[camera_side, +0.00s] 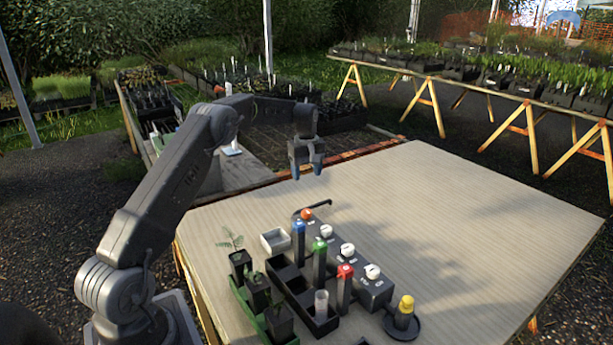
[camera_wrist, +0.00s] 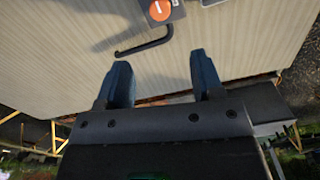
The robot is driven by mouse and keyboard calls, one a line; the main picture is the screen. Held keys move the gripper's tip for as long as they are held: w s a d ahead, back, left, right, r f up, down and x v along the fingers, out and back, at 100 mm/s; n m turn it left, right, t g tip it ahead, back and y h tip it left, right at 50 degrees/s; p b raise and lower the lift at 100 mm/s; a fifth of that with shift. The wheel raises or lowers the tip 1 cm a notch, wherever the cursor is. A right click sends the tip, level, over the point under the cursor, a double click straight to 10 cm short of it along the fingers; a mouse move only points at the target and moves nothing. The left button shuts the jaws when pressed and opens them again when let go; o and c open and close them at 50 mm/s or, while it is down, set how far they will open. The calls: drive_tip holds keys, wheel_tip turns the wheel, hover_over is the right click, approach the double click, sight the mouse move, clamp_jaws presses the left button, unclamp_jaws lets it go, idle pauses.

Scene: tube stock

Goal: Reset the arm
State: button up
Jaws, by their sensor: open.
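My gripper (camera_side: 307,170) hangs above the back edge of the table, open, with nothing between its two blue fingertips. It also shows in the wrist view (camera_wrist: 165,82), fingers apart over the bare table top. My arm reaches from its base at the lower left, up and across to the gripper. The tubes stand well in front of and below the gripper: a blue-capped tube (camera_side: 299,240), a green-capped tube (camera_side: 320,262), a red-capped tube (camera_side: 345,288) and an open clear tube (camera_side: 321,306). A yellow-capped tube (camera_side: 404,312) stands on a round black base (camera_side: 413,332).
A dark device with white knobs (camera_side: 374,290), an orange knob (camera_wrist: 160,10) and a bent black rod (camera_wrist: 146,46) stands among the tubes. A small white box (camera_side: 274,240) and a green tray of potted seedlings (camera_side: 246,300) are at left. The table's right side (camera_side: 480,230) is clear.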

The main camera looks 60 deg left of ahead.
drive_tip(key=s+d+r+m+t, duration=0.1)
drive_tip(key=s+d+r+m, duration=0.35)
drive_tip(key=d+r, duration=0.45)
drive_tip(key=s+d+r+m+t, duration=0.25)
drive_tip(key=s+d+r, duration=0.45)
drive_tip(key=d, duration=0.4)
drive_tip(key=s+d+f+m+t, duration=0.1)
drive_tip(key=s+d+m, duration=0.3)
drive_tip(key=s, duration=0.6)
drive_tip(key=s+d+f+m+t, duration=0.1)
drive_tip(key=s+d+m, duration=0.4)
drive_tip(key=s, duration=0.5)
drive_tip(key=shift+s+d+f, duration=0.15)
drive_tip(key=shift+s+d, duration=0.2)
drive_tip(key=shift+d, duration=0.9)
